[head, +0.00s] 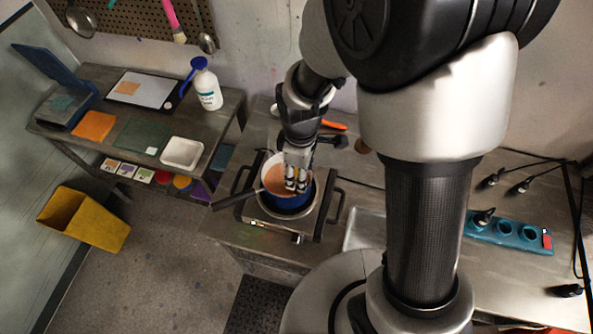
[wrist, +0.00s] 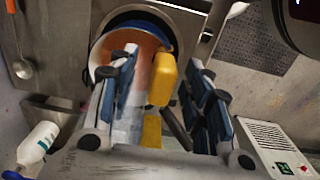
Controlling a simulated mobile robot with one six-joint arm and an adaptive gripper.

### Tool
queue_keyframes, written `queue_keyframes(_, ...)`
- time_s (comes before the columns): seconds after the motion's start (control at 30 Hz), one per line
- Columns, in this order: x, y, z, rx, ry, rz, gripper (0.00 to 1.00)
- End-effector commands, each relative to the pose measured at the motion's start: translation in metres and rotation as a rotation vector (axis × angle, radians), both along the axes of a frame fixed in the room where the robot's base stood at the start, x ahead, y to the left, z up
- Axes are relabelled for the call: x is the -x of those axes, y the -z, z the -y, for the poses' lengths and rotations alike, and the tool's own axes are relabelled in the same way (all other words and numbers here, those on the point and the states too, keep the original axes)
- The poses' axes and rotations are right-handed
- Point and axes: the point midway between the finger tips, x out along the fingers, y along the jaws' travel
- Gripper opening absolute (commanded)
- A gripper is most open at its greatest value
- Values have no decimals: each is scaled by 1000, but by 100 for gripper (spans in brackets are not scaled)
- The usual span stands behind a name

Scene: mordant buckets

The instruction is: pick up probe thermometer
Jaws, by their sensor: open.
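A yellow block-shaped body, which looks like the probe thermometer (wrist: 162,80), lies between my fingers in the wrist view, over the edge of a pan. A second yellow patch (wrist: 152,130) shows below it; I cannot tell whether it is the same thing. My gripper (wrist: 160,66) is open, with one finger on each side of the yellow body; contact is not clear. In the head view my gripper (head: 296,184) points down into the pan of orange-brown liquid (head: 272,178), with small yellow bits at its fingertips. Any probe tip is hidden.
A long dark handle (head: 236,201) sticks out left. A metal tray (head: 365,230) lies right. A white bottle (head: 206,88) stands on the left bench.

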Motion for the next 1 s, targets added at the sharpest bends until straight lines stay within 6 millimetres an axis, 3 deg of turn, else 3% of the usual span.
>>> queue_keyframes(0.37, 2, 48, -7, 0, 0, -2, 45)
queue_keyframes(0.67, 1, 51, -7, -1, 0, 1, 45)
queue_keyframes(1.0, 1, 51, -7, -1, 0, 1, 22)
